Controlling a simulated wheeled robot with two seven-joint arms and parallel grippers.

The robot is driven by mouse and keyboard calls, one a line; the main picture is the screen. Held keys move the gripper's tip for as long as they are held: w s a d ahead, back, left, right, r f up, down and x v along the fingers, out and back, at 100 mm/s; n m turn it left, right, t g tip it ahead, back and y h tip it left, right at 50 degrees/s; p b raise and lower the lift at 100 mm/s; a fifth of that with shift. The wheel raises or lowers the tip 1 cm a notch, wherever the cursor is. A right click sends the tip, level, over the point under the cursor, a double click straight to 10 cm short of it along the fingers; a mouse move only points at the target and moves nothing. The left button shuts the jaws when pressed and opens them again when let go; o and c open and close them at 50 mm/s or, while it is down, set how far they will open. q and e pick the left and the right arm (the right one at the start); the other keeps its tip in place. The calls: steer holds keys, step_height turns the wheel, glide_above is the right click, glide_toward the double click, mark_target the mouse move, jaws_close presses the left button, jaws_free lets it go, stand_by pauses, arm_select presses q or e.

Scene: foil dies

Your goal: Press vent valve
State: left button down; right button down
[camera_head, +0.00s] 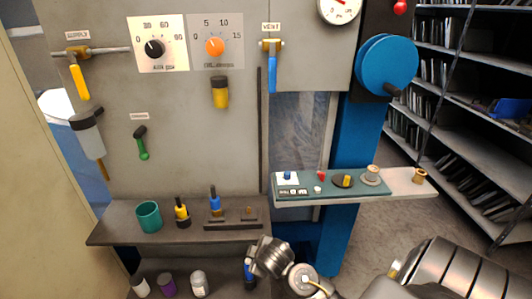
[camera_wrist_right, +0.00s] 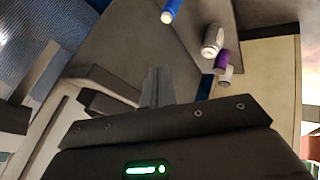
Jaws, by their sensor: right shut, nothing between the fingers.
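The vent valve (camera_head: 271,46) is on the grey panel under a "VENT" label. It has a brass body and a blue lever (camera_head: 272,75) that hangs straight down. My right arm comes in at the bottom right of the head view, its silver wrist part near the lower shelf, well below the valve. My right gripper (camera_wrist_right: 157,85) shows in the right wrist view with its fingers together and empty. The valve is not seen in that view. My left gripper is not in view.
A small ledge with a control box (camera_head: 305,192) juts out below the valve. A shelf (camera_head: 110,232) holds a teal cup (camera_head: 148,216) and bottles. Below it stand several containers, including a purple one (camera_wrist_right: 221,58). A blue wheel (camera_head: 387,65) is right of the valve.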

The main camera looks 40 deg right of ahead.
steer(key=w+d+r+n+t+h, duration=0.1)
steer(key=w+r+t, duration=0.1)
steer(key=r, duration=0.7)
steer(key=w+d+r+n+t, duration=0.1)
steer(key=w+d+r+n, duration=0.15)
steer(key=r, duration=0.75)
steer(key=w+d+r+n+t+h, duration=0.1)
steer(key=w+r+t, duration=0.15)
steer(key=r, duration=0.65)
steer(key=s+d+r+n+t+h, duration=0.1)
steer(key=r+t, duration=0.1)
steer(key=r, duration=0.9)
steer(key=s+d+r+n+t+p, duration=0.1)
steer(key=s+r+n+t, duration=0.1)
steer(key=r, duration=0.9)
steer(key=shift+s+d+r+h, duration=0.2)
steer(key=shift+s+d+h, duration=0.05)
steer(key=shift+d+h, duration=0.15)
